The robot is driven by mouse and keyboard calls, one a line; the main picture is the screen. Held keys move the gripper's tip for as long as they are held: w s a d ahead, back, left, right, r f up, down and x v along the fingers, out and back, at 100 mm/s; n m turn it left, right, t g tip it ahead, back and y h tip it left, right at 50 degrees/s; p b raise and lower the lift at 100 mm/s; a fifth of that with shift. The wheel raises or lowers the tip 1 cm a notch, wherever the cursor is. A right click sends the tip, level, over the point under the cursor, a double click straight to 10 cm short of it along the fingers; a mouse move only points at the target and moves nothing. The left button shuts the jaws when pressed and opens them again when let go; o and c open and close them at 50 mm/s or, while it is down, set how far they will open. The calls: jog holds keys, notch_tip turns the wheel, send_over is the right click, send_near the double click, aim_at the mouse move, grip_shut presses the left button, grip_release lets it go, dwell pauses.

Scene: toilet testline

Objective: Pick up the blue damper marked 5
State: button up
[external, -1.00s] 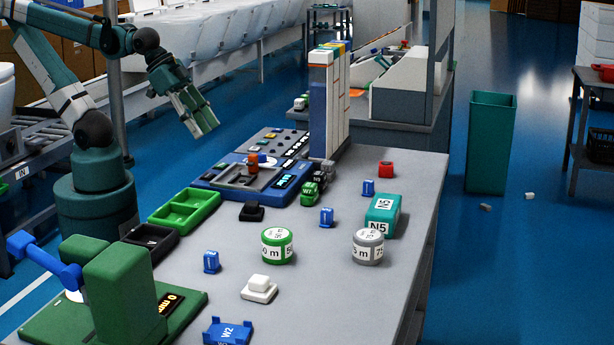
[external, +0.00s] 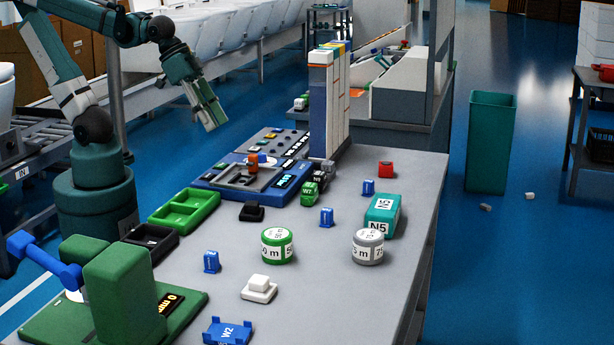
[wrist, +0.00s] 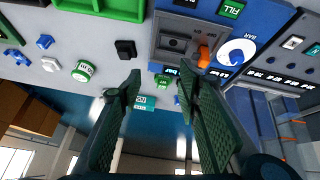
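Three small blue dampers stand upright on the grey table in the external view: one at the near left (external: 211,261), one in the middle (external: 326,217) and one farther back (external: 368,187). Their marks are too small to read, so I cannot tell which is 5. My gripper (external: 213,117) is raised in the air left of the table, pointing down and to the right, well away from all three. In the wrist view its two fingers (wrist: 160,83) are spread apart with nothing between them. A blue damper (wrist: 45,41) shows at the left there.
A green tray (external: 186,221), black block (external: 252,211), green-banded cylinder (external: 277,261), grey cylinder (external: 368,262), teal N5 block (external: 382,229) and white block (external: 259,288) stand around the dampers. A blue panel (external: 285,184) and tall white stack (external: 329,105) are behind.

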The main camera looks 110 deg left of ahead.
jog(key=w+d+r+n+g+h+p, duration=0.1)
jog(key=w+r+n+p, duration=0.1)
jog(key=w, duration=0.3)
jog(key=w+d+r+n+g+p, duration=0.1)
jog(key=w+n, duration=0.1)
jog(key=w, duration=0.3)
jog(key=n+g+h+p, duration=0.3)
jog(key=n+g+p, duration=0.2)
jog(key=n+p, duration=0.55)
send_over(326, 210)
jog(key=a+b, duration=0.1)
jog(key=a, duration=0.2)
notch_tip(326, 210, down, 14)
jog(key=n, duration=0.1)
jog(key=shift+w+d+f, duration=0.1)
jog(key=shift+d+f, duration=0.05)
jog(key=shift+f, duration=0.05)
jog(key=shift+b+x, duration=0.35)
jog(key=shift+x, duration=0.95)
